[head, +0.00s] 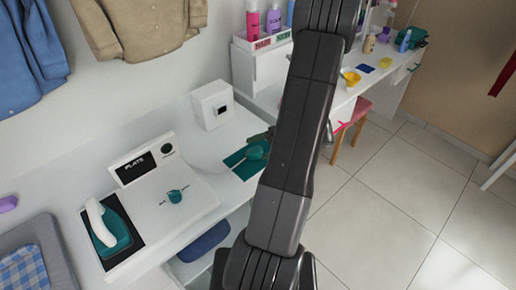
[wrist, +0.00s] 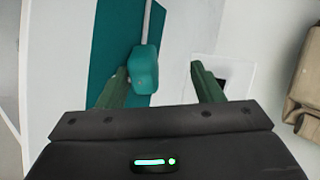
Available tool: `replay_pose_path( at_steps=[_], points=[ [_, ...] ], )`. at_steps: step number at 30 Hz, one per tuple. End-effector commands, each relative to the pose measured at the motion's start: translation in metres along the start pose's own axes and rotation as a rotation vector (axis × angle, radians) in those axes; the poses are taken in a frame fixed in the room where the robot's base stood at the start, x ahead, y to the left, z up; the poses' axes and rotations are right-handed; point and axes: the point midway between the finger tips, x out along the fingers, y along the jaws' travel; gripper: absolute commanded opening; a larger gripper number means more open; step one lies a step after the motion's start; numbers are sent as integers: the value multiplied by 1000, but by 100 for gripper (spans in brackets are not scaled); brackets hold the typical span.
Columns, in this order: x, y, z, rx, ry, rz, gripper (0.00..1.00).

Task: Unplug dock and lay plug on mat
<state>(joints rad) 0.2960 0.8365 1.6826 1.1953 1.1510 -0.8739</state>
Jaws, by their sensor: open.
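A teal plug (wrist: 145,68) lies over the teal mat (wrist: 112,50) in the wrist view, near the mat's right edge. A pale cable runs up from it. In the head view the plug (head: 256,150) also shows over the mat (head: 240,168). My gripper (wrist: 162,82) is open, with its left fingertip beside the plug and its right finger well apart from it. I cannot tell whether the left finger touches the plug. A white box (head: 208,101) stands behind, its dark square socket uncovered; the box also shows in the wrist view (wrist: 208,64).
A white dock (head: 190,213) with a PLATE panel (head: 147,161) and a small teal knob (head: 175,196) stands left of the mat. A teal and white iron (head: 108,228) rests at its left end. A cluttered white desk and a pink stool (head: 352,119) are at the back right.

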Motion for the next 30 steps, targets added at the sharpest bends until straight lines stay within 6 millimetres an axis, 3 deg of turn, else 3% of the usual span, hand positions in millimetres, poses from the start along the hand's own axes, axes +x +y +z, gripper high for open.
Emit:
replay_pose_path(
  at_steps=[21,30],
  points=[
    [-49,-34,-1,-4,3,-4,60],
    [-52,-35,-1,-3,2,-4,60]
  ],
)
